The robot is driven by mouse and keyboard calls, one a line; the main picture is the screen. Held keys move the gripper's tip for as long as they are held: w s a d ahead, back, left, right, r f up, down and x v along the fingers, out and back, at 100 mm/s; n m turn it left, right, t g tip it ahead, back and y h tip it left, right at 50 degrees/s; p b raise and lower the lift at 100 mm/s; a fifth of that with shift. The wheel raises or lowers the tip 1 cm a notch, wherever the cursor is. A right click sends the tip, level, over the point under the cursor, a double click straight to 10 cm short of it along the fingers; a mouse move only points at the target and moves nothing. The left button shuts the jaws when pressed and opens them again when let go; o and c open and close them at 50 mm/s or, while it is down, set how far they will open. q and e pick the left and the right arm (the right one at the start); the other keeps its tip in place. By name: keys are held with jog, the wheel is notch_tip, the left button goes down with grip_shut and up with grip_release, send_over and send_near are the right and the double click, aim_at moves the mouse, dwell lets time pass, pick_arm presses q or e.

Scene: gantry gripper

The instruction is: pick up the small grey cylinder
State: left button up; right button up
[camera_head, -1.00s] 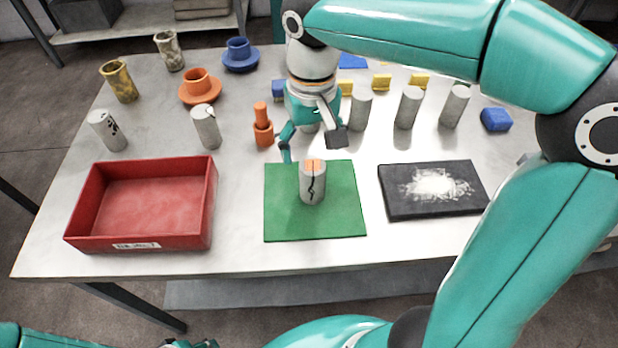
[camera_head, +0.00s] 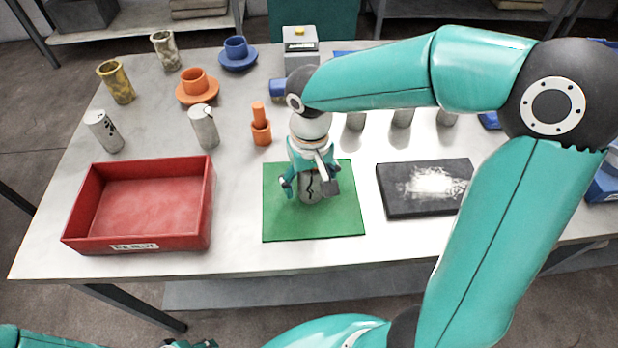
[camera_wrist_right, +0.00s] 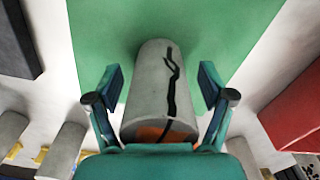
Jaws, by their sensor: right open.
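A small grey cylinder (camera_head: 307,194) with a black crack mark stands on the green mat (camera_head: 340,226), largely hidden by my right gripper in the head view. In the right wrist view the cylinder (camera_wrist_right: 152,88) shows the crack and an orange patch on its near end. My right gripper (camera_head: 310,187) is open above the mat. In the right wrist view its two fingers (camera_wrist_right: 161,85) stand on either side of the cylinder, with a visible gap on each side. A bit of my left gripper (camera_head: 190,344) shows at the bottom edge, too cut off to read.
A red tray (camera_head: 205,205) lies left of the mat and a dark slab with white powder (camera_head: 400,208) right of it. Other grey cylinders (camera_head: 204,127), an orange peg in a holder (camera_head: 261,130) and cups stand farther back.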

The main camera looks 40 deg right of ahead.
jog(key=c, duration=1.4)
jog(key=shift+w, duration=0.1)
jog(key=shift+c, duration=0.3)
jog(key=shift+r, duration=0.15)
